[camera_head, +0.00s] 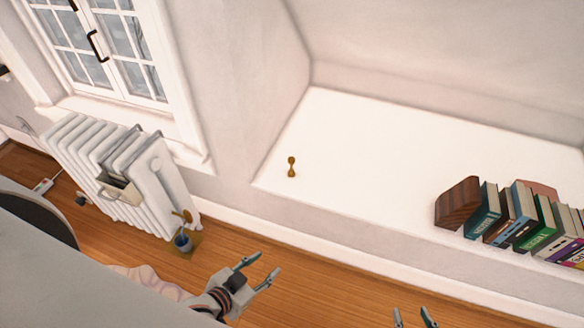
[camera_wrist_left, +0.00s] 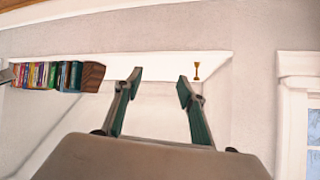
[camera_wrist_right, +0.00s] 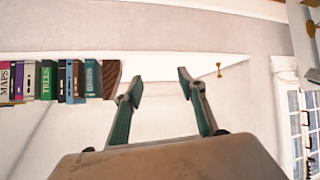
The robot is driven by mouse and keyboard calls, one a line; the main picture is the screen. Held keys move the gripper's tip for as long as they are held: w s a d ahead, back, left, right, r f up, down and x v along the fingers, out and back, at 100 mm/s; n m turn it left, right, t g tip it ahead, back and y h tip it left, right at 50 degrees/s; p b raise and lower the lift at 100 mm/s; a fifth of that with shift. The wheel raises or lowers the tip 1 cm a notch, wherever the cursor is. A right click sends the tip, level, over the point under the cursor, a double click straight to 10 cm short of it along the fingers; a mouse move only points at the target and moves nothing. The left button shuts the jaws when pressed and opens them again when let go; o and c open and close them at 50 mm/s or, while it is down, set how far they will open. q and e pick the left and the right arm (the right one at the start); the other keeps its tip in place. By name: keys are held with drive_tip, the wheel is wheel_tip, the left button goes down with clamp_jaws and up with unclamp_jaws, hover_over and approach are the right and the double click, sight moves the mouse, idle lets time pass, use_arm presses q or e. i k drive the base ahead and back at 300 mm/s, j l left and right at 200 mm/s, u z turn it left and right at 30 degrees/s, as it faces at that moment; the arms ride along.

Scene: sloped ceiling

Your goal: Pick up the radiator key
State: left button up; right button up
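The radiator key (camera_head: 291,167) is a small brass-coloured piece on the white ledge, near its left front corner. It also shows in the left wrist view (camera_wrist_left: 197,70), just right of the fingertips, and in the right wrist view (camera_wrist_right: 219,70), right of the fingers. My left gripper (camera_head: 263,268) is open and empty, in front of the ledge and apart from the key. My right gripper (camera_head: 415,318) is open and empty at the bottom edge of the head view, further from the key.
A row of books (camera_head: 520,222) with a wooden bookend (camera_head: 458,203) stands on the ledge's right. The ledge's middle is clear.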

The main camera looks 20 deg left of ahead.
sight(291, 161)
drive_tip(key=u, duration=1.7)
drive_tip(key=z, duration=1.25)
drive_tip(key=i+j+z, duration=0.45)
drive_tip(key=j, duration=0.2)
drive_tip(key=i+j, duration=0.25)
drive_tip(key=j, duration=0.15)
drive_tip(key=i+j, duration=0.25)
drive_tip(key=j, duration=0.1)
